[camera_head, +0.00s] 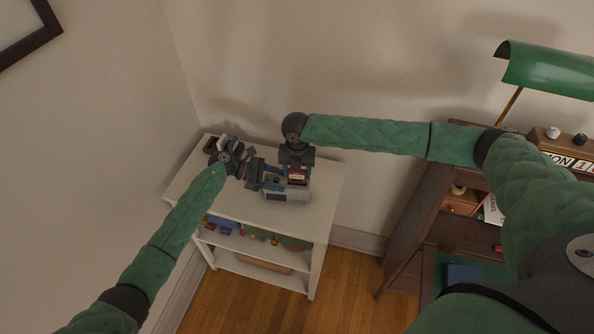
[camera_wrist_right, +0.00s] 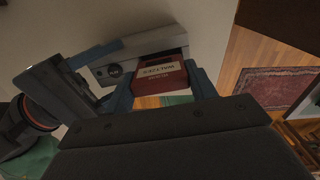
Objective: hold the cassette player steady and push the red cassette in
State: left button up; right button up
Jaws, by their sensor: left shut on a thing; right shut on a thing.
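The grey cassette player (camera_head: 290,195) stands on top of a white shelf unit, near its right side. My left gripper (camera_head: 266,180) is shut on the player's left end; it also shows at the left in the right wrist view (camera_wrist_right: 85,90). My right gripper (camera_head: 297,171) comes in from above and behind, shut on the red cassette (camera_head: 297,179). In the right wrist view the cassette (camera_wrist_right: 162,77), with a white label, sits between the two blue fingertips. Its far edge is at the slot of the player (camera_wrist_right: 140,55); how deep it sits I cannot tell.
The white shelf unit (camera_head: 236,203) has free top surface in front of the player. Small coloured toys lie on its lower shelves. A wall is close behind. A wooden desk (camera_head: 404,245) with a green lamp (camera_head: 545,68) stands right. A patterned rug (camera_wrist_right: 277,88) lies on the wooden floor.

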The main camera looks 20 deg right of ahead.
aim_at(297, 177)
pick_arm(q)
jog(key=shift+a+f, duration=0.1)
jog(key=shift+f, duration=0.05)
pick_arm(e)
jog(key=shift+w+f, duration=0.1)
jog(key=shift+f, duration=1.55)
dwell(0.5)
